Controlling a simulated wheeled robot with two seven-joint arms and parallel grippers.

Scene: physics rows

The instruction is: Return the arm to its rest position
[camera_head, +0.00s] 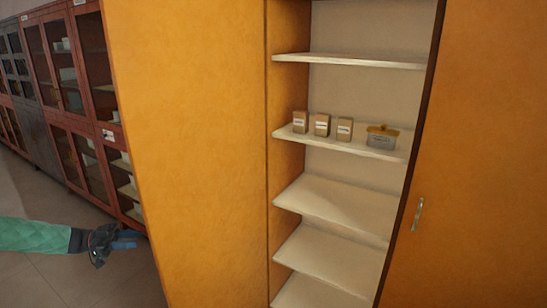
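My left arm in a green sleeve comes in at the lower left. Its dark gripper (128,239) with blue fingers points right, in front of the outer side of the orange cabinet's left door. The fingers are small and seen nearly edge-on, so I cannot tell whether they are apart. I see no object in them. My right gripper is not in view.
The tall orange cabinet (190,120) stands open, its right door (480,170) with a metal handle (417,214). Three brown boxes (322,125) and a grey container with a yellowish lid (381,138) stand on one shelf. Red glass-fronted cabinets (75,100) line the left. Floor (75,275) shows around my arm.

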